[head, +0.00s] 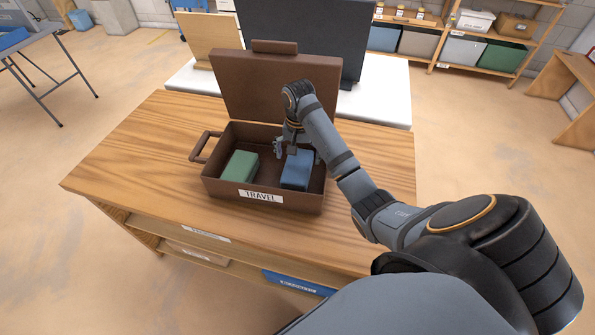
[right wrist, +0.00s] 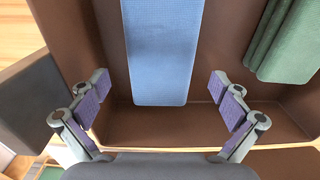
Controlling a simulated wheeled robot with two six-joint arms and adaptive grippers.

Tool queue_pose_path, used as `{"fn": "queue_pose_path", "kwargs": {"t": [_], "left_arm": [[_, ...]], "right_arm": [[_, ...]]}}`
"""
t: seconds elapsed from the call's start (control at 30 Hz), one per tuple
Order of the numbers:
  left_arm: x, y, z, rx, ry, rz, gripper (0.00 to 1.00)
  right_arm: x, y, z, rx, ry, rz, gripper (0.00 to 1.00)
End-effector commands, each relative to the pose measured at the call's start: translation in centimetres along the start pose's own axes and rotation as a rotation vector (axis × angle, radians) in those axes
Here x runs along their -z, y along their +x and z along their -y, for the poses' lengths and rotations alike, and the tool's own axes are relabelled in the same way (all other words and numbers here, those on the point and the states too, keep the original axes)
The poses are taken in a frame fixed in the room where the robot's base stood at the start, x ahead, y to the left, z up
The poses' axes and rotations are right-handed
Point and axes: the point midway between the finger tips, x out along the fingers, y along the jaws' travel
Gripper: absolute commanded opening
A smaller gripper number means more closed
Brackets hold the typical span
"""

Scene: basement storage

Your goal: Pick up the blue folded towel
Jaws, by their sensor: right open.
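The blue folded towel (head: 297,170) lies in the right part of an open brown suitcase (head: 262,199) labelled "TRAVEL". The suitcase stands on a wooden table with its lid (head: 270,88) raised at the back. My right gripper (head: 294,151) is over the suitcase at the towel, open and empty. In the right wrist view the open fingers (right wrist: 163,105) are spread wide, with the end of the blue towel (right wrist: 160,55) between and ahead of them, apart from both. My left gripper is not in view.
A green folded towel (head: 240,166) lies left of the blue one in the suitcase; it also shows in the right wrist view (right wrist: 288,45). The suitcase walls and raised lid surround the towels. The wooden tabletop (head: 140,150) is clear on the left.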

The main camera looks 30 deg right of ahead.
Motion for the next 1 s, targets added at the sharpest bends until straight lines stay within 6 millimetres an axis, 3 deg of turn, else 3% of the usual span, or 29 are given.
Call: {"fn": "queue_pose_path", "kwargs": {"t": [0.2, 0.37, 0.43, 0.67, 1.0], "left_arm": [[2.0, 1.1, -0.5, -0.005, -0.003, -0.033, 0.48], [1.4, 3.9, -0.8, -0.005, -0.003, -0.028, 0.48], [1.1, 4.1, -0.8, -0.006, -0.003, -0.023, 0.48], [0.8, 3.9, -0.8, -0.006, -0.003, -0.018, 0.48], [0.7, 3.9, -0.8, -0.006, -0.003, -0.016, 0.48]], "right_arm": [[-0.1, 1.2, 0.1, 0.0, 0.0, 0.0, 1.0], [-0.3, 4.1, 0.2, 0.0, 0.0, 0.0, 1.0], [-0.3, 5.0, 0.1, -0.001, 0.001, 0.0, 1.0], [-0.3, 5.0, 0.2, 0.0, 0.0, -0.001, 1.0], [-0.3, 5.0, 0.2, 0.0, 0.0, -0.001, 0.56]]}}
